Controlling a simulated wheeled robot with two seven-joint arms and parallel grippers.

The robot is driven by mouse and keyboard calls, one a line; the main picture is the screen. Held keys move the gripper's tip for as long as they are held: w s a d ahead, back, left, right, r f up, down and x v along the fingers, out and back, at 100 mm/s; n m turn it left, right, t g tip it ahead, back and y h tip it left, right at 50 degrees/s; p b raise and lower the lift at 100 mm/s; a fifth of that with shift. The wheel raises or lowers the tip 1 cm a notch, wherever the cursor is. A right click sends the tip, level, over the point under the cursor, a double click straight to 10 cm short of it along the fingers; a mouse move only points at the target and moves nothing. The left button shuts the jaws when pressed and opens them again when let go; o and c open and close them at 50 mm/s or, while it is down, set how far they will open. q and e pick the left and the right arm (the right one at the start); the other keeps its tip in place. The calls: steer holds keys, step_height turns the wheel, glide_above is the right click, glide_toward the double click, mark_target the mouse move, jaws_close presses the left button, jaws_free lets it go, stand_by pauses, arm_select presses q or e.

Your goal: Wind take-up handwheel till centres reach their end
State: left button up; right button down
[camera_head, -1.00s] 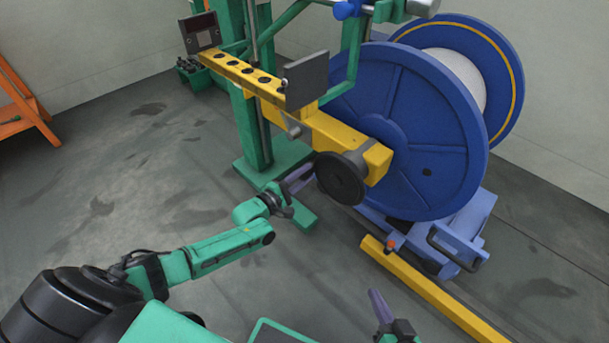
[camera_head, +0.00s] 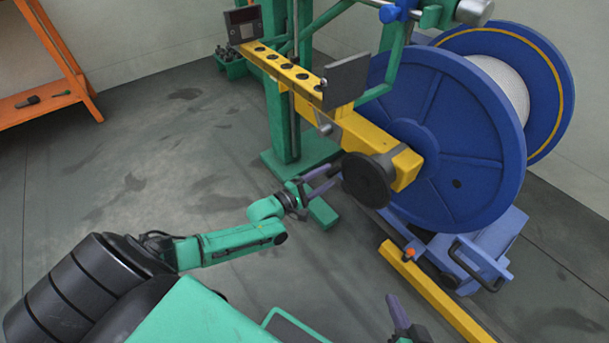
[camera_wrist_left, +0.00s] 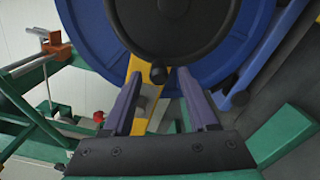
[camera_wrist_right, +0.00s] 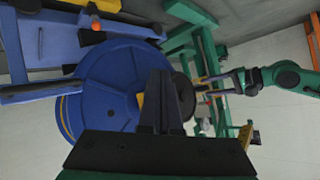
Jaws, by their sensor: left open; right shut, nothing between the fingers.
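The take-up handwheel (camera_head: 368,180) is a dark round wheel at the near end of the yellow beam (camera_head: 395,152), in front of the blue reel (camera_head: 465,150). My left gripper (camera_head: 325,182) is open, with its purple fingers pointing at the wheel's left side. In the left wrist view the handwheel (camera_wrist_left: 165,25) fills the top centre, just beyond and between the open fingertips (camera_wrist_left: 158,80); contact cannot be told. My right gripper (camera_head: 396,308) is shut and empty, low in the head view, well short of the wheel. In the right wrist view its fingers (camera_wrist_right: 160,85) point toward the reel (camera_wrist_right: 110,85).
A yellow floor rail (camera_head: 440,300) runs below the reel, beside a blue base with a black handle (camera_head: 475,268). A green post (camera_head: 285,100) and foot stand behind my left gripper. An orange bench (camera_head: 50,90) is at far left. The floor at left is clear.

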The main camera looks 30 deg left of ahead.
arm_select(q)
steer(key=p+v, duration=0.2)
steer(key=v, duration=0.9)
steer(key=shift+s+p, duration=0.3)
steer(key=shift+p, duration=0.05)
arm_select(e)
steer(key=s+d+r+g+h, duration=0.1)
steer(key=d+r+g+h, duration=0.1)
steer(key=d+g, duration=0.2)
steer(key=shift+d+r+n+h, duration=0.3)
steer(key=shift+d+r, duration=0.1)
steer(key=shift+d, duration=0.7)
steer(key=shift+s, duration=0.1)
